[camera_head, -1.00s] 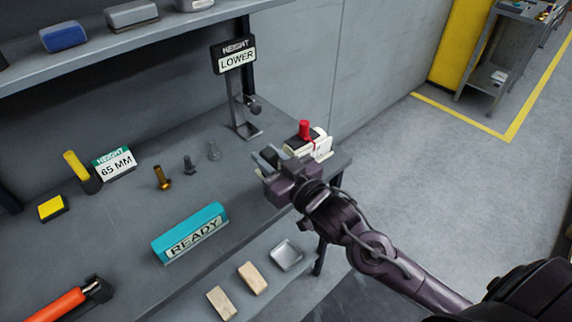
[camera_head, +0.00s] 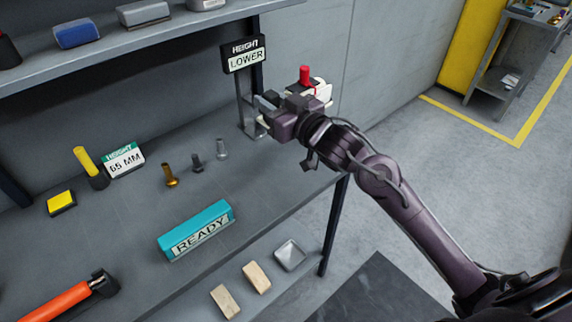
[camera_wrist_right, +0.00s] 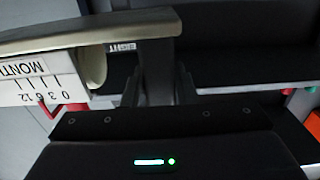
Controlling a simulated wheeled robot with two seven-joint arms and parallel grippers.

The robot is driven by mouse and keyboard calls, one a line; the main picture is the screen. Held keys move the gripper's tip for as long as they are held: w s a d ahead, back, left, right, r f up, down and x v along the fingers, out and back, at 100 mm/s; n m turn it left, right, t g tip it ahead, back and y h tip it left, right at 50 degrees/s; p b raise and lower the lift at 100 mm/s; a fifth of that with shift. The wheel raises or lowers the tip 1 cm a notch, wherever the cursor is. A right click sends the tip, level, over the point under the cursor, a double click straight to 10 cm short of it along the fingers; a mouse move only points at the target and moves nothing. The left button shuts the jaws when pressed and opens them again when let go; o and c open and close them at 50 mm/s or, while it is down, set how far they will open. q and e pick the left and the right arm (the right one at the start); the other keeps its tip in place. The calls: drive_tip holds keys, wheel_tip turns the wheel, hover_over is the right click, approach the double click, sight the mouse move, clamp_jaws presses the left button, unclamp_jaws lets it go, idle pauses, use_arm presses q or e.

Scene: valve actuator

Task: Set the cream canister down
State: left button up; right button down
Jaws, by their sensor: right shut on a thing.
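The cream canister (camera_head: 322,91) has a red knob on top and shows partly behind my right gripper (camera_head: 266,110) in the head view. My right gripper is shut on it and holds it raised above the right end of the grey bench (camera_head: 130,220). In the right wrist view, my right gripper (camera_wrist_right: 158,85) closes around a dark upright part. The canister (camera_wrist_right: 100,38) there shows a cream edge and a white scale label reading "MONTH" with numbers. My gripper hides much of it. My left gripper is not in view.
The "HEIGHT LOWER" sign (camera_head: 245,56) stands on a post just left of my right gripper. Small bolts (camera_head: 171,177), a "65 MM" card (camera_head: 124,160), a teal "READY" block (camera_head: 197,230) and an orange-handled tool (camera_head: 62,302) are on the bench. A shelf (camera_head: 120,45) runs above.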

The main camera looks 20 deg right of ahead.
drive_tip(key=shift+f+p, duration=1)
drive_tip(key=shift+f, duration=8.05)
drive_tip(key=shift+f, duration=0.1)
drive_tip(key=c, duration=1.6)
unclamp_jaws()
drive_tip(key=shift+f, duration=0.2)
drive_tip(key=o, duration=0.4)
drive_tip(key=shift+r, duration=0.1)
drive_tip(key=shift+o, duration=0.2)
